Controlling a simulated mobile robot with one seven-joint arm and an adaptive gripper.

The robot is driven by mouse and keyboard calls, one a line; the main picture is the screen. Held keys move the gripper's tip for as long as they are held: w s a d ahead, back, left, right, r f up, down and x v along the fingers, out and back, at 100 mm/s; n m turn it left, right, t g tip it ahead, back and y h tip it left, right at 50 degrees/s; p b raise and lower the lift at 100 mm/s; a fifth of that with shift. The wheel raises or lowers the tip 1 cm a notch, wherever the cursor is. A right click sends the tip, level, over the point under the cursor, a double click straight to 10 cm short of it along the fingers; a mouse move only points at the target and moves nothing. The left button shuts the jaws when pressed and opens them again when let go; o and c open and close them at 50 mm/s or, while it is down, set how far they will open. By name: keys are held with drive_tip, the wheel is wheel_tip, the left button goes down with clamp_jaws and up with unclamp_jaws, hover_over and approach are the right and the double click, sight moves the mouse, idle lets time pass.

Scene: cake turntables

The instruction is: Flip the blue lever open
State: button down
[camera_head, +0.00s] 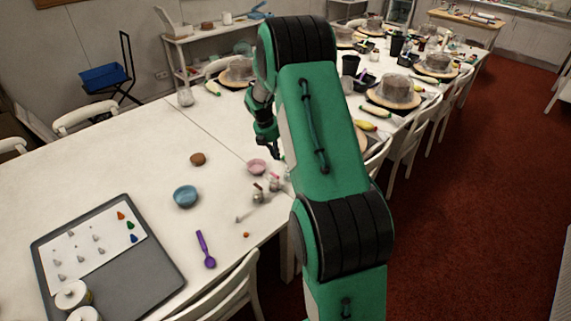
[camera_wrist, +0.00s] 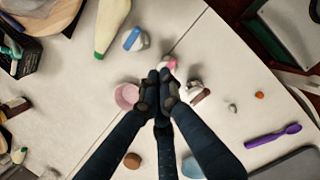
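Near the fingertips are a pink bowl (camera_wrist: 127,96) and a small pink-topped item (camera_wrist: 169,64). A blue bowl (camera_head: 185,196), brown disc (camera_head: 198,159), purple spoon (camera_head: 206,250) and grey tray (camera_head: 160,268) are on the table. White chairs (camera_head: 228,299) line its edge.

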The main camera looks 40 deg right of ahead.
drive_tip(key=s+d+f+b, duration=0.1)
drive_tip(key=d+f+b, duration=0.2)
drive_tip(key=d+f, duration=0.3)
drive_tip(key=shift+a+x, duration=0.25)
drive_tip(key=shift+x, duration=1.6)
drive_tip(key=shift+s+d+n+t+p, duration=0.2)
drive_tip(key=shift+n+p, duration=0.4)
drive_tip(key=shift+p, duration=0.45)
drive_tip(key=shift+s+d+n+t+p, duration=0.1)
drive_tip(key=shift+d+n+p, duration=0.2)
drive_tip(key=shift+n+p, duration=0.5)
drive_tip(key=shift+w+d+n+t+p, duration=0.2)
drive_tip(key=shift+d+n+p, duration=0.95)
drive_tip(key=shift+p, duration=1.7)
drive_tip(key=shift+w+d+n+t+p, duration=0.2)
drive_tip(key=shift+d+n+p, duration=0.25)
drive_tip(key=shift+d+p, duration=1.9)
drive_tip(key=shift+a+p, duration=0.5)
drive_tip(key=shift+a, duration=0.05)
